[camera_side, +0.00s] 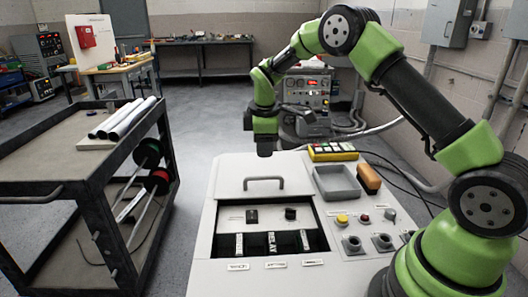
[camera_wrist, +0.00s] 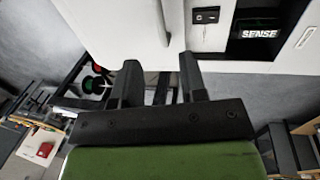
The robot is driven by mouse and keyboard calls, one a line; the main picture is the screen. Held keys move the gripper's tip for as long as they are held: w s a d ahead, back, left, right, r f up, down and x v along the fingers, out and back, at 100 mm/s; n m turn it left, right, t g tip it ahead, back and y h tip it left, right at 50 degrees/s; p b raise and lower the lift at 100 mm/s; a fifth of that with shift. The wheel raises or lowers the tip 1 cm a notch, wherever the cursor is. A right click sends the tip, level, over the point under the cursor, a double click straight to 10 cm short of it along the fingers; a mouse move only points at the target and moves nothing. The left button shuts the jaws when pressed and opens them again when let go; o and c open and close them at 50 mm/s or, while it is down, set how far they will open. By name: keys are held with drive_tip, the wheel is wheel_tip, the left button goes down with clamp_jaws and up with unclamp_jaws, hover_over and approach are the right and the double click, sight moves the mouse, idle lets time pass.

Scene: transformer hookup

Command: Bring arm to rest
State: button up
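My green and black arm reaches in from the right over the grey-white console (camera_side: 225,200). My gripper (camera_side: 265,152) points down above the back edge of the console, clear of its top. In the wrist view my gripper (camera_wrist: 159,72) has its two black fingers apart with nothing held between them. The console's open bay holds several dark modules, one labelled RELAY (camera_side: 271,243). In the wrist view a module labelled SENSE (camera_wrist: 260,34) lies beyond the fingers, to the upper right.
A lid handle (camera_side: 264,181), a grey tray (camera_side: 337,182), an orange-brown block (camera_side: 368,179) and a yellow strip with buttons (camera_side: 333,152) are on the console. A dark cart (camera_side: 50,190) with white rolls (camera_side: 122,118) stands left. Open floor lies between cart and console.

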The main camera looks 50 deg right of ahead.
drive_tip(key=s+a+r+m+t+y, duration=0.1)
drive_tip(key=s+a+r+m+t, duration=0.2)
drive_tip(key=s+r, duration=0.4)
drive_tip(key=s+a+r+m+y, duration=0.1)
drive_tip(key=s+a+r+m, duration=0.3)
drive_tip(key=r, duration=0.5)
drive_tip(key=s+a+r+m+t+y, duration=0.1)
drive_tip(key=s+a+m, duration=0.4)
drive_tip(key=s, duration=1.1)
drive_tip(key=shift+r+m+t+y, duration=0.15)
drive_tip(key=shift+m+t+y, duration=0.15)
drive_tip(key=shift+m+t, duration=0.35)
